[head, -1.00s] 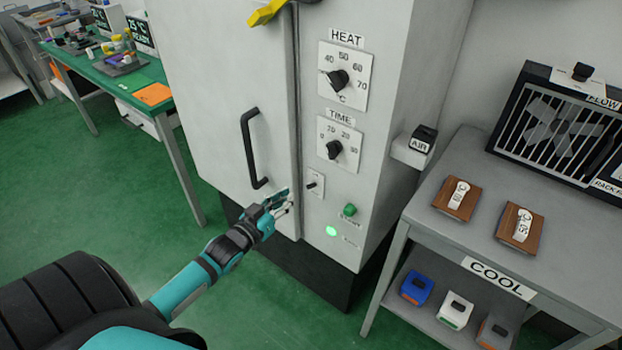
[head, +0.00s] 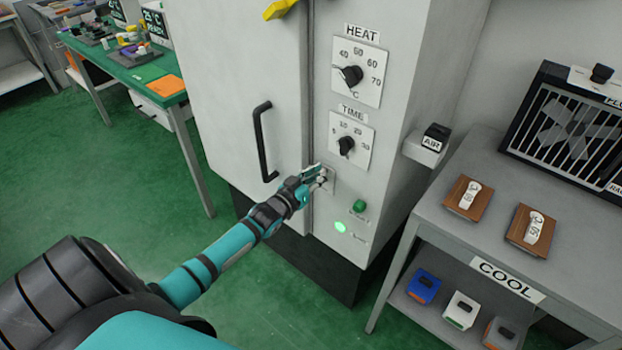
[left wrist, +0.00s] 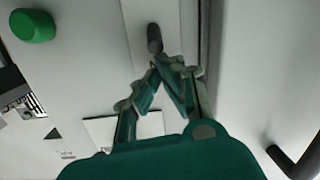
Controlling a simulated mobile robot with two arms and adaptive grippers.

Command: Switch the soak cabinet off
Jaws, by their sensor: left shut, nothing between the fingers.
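The soak cabinet (head: 245,60) is a tall light-grey box with HEAT and TIME dials on its front. A small switch plate (head: 330,186) sits below the TIME dial (head: 346,145). My left gripper (head: 320,174) is shut and empty, in front of this plate, and hides the switch lever in the head view. In the left wrist view the dark lever (left wrist: 154,38) stands on its pale plate, just beyond the closed fingertips (left wrist: 168,65). I cannot tell whether they touch. A green lamp (head: 340,227) is lit below a green button (head: 359,206). My right gripper is out of view.
The door handle (head: 262,142) stands out left of the switch. An AIR box (head: 431,143) juts from the cabinet's right side. A COOL table (head: 480,225) with two wooden blocks stands at the right. The green floor at the left is clear.

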